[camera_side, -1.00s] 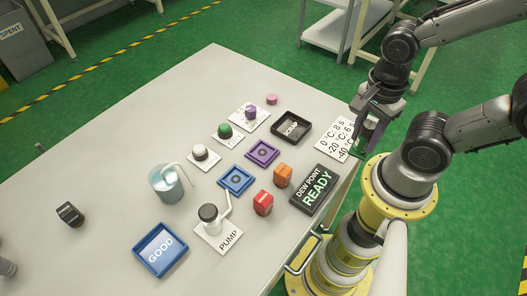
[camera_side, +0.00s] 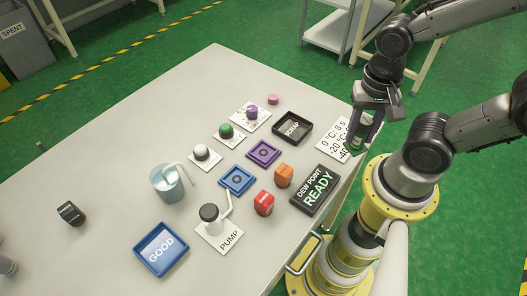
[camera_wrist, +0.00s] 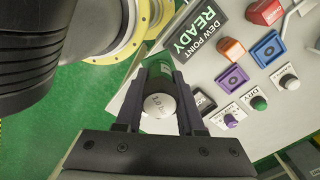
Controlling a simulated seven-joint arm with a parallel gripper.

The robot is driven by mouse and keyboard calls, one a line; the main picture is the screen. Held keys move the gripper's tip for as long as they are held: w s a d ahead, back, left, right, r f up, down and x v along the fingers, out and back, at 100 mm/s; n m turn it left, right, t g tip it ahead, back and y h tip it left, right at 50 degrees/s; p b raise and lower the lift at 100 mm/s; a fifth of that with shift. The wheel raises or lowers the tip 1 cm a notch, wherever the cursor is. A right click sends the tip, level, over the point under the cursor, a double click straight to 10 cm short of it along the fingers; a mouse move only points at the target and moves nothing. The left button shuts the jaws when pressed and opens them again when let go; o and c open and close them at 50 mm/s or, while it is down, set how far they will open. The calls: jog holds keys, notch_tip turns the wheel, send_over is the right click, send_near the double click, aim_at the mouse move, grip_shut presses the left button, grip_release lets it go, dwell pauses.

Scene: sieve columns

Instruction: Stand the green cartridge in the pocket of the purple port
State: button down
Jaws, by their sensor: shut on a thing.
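My gripper (camera_side: 366,134) is shut on the green cartridge (camera_side: 365,126), at the table's right edge beside the temperature card. In the wrist view, the cartridge shows a round silver cap (camera_wrist: 160,105) with faint marking between the two fingers (camera_wrist: 158,88). The gripper is well to the right of the port.
The black scrap tray (camera_side: 292,127) lies between gripper and purple port. The blue port (camera_side: 237,180), orange block (camera_side: 284,176), red block (camera_side: 263,203) and dew point sign (camera_side: 315,189) are nearby. Knobs on white cards, such as the green knob (camera_side: 226,130), stand behind.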

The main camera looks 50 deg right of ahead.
jog(key=n, duration=0.2)
jog(key=w+n, duration=0.1)
jog(key=n, duration=0.4)
jog(key=shift+w+a+r+n, duration=0.2)
jog(key=shift+w+r+n, duration=0.1)
jog(key=shift+w, duration=0.1)
jog(key=w+n, duration=0.2)
jog(key=n, duration=1.4)
send_over(264, 153)
notch_tip(264, 153, down, 10)
jog(key=shift+s+r, duration=0.1)
jog(key=shift+r, duration=0.15)
jog(key=shift+w+f, duration=0.2)
jog(key=shift+f, duration=1.55)
